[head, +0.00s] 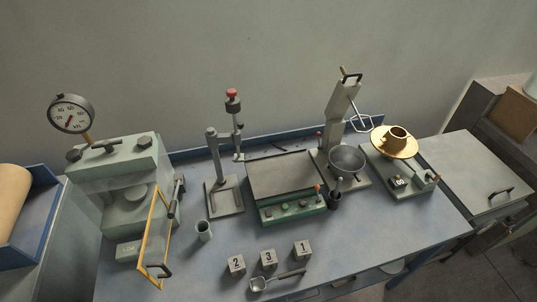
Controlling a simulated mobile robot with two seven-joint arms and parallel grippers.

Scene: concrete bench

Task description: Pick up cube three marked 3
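Cube three (268,259), grey with a dark 3 on its front, sits on the blue bench near the front edge. Cube two (236,265) stands to its left and cube one (302,251) to its right, with small gaps between them. A metal scoop (276,281) lies just in front of the cubes, its handle pointing right. Neither of my grippers is in view.
A press with a gauge (71,114) and yellow-framed guard (155,240) is at left. A mixer bowl (347,161) and scale (401,182) stand right.

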